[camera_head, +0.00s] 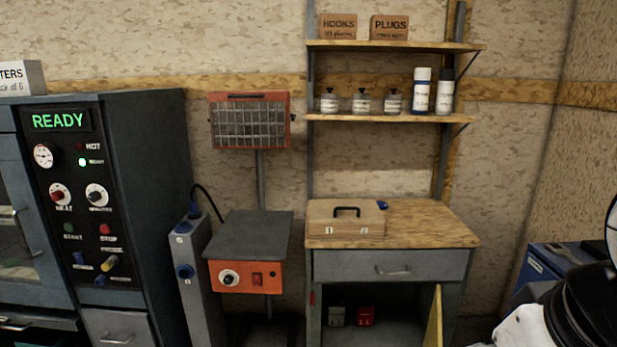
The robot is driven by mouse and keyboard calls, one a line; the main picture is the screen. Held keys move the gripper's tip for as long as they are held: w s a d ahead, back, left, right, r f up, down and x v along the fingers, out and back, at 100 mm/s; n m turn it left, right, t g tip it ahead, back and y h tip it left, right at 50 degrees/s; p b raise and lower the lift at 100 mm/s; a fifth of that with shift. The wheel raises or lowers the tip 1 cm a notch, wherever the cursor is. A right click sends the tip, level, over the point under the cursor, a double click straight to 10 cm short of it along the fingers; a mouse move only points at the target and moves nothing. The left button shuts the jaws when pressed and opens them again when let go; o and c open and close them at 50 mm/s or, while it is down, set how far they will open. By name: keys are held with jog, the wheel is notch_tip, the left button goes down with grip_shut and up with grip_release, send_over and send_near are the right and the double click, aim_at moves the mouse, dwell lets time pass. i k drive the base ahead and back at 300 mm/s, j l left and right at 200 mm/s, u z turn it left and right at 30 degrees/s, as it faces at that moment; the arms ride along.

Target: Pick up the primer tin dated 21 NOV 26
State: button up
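No date reading 21 NOV 26 is legible, so I cannot tell which thing is the primer tin. Three small jars or tins with pale labels and dark tops stand upright in a row on the lower wall shelf: left (329,101), middle (361,101) and right (393,100). Inside the open cabinet under the bench, a small grey container (337,316) and a small red one (366,316) sit side by side; their markings are too small to read. My gripper is not in view; part of my arm shows at the lower right.
Two taller bottles (422,91) (444,92) stand right of the jars. A wooden case (346,219) lies on the bench (430,222). The cabinet door (434,320) stands open at right. An orange heater unit (246,275) and READY oven (110,200) are left; a blue box (555,265) is right.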

aim_at(392, 104)
jog(key=u, duration=0.5)
jog(key=i, duration=1.65)
